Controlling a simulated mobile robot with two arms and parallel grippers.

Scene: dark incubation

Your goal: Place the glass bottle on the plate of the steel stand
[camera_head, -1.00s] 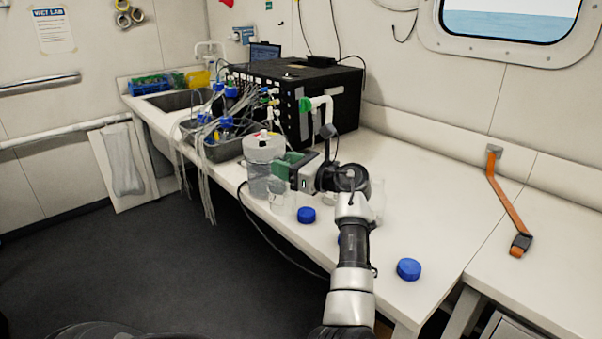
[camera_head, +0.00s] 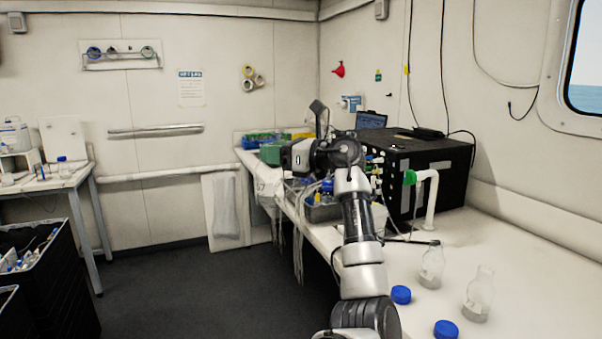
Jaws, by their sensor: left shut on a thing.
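My left gripper (camera_head: 272,153) with green fingers is raised near the far end of the bench. It is shut on a clear, pale vessel, likely the glass bottle (camera_head: 266,181), which hangs below the fingers and is hard to make out. Two other clear open bottles, one further back (camera_head: 431,268) and one nearer (camera_head: 480,295), stand upright on the bench at the right. I cannot make out the steel stand or its plate. My right gripper is not in view.
The white bench (camera_head: 510,255) carries a black box (camera_head: 420,170), a tray with tubing, and two blue caps, one (camera_head: 401,295) and another (camera_head: 446,330). Dark bins (camera_head: 45,280) and a side table (camera_head: 45,182) stand at the left. Dark floor between is free.

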